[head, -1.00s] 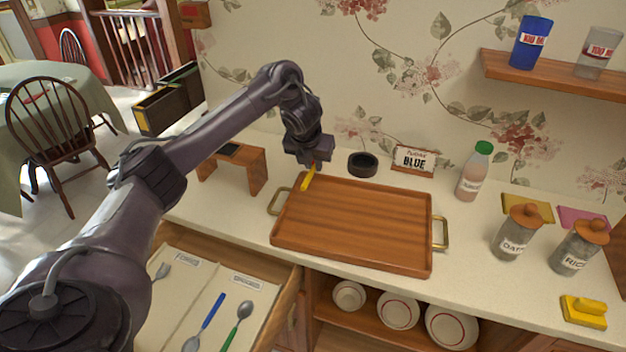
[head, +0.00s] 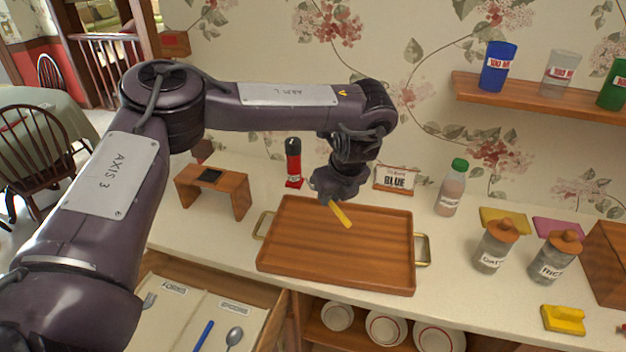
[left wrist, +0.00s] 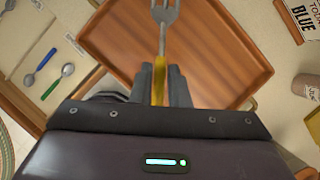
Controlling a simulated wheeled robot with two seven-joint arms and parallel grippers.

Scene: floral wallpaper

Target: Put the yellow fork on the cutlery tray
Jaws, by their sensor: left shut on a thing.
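My left gripper (head: 333,194) is shut on the yellow fork (head: 341,215) and holds it above the wooden tray with brass handles (head: 335,275). In the left wrist view the fork's yellow handle (left wrist: 159,82) sits between the fingers, and its metal tines point away over the wooden tray (left wrist: 200,60). The open drawer at lower left holds a pale cutlery tray (head: 187,318) with sections labelled forks and spoons. A fork (head: 149,301) lies in the forks section. Spoons (head: 234,337) lie in the other. My right gripper is not in view.
A sign (head: 395,180), a green-capped bottle (head: 451,188) and jars (head: 496,245) stand behind and right.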

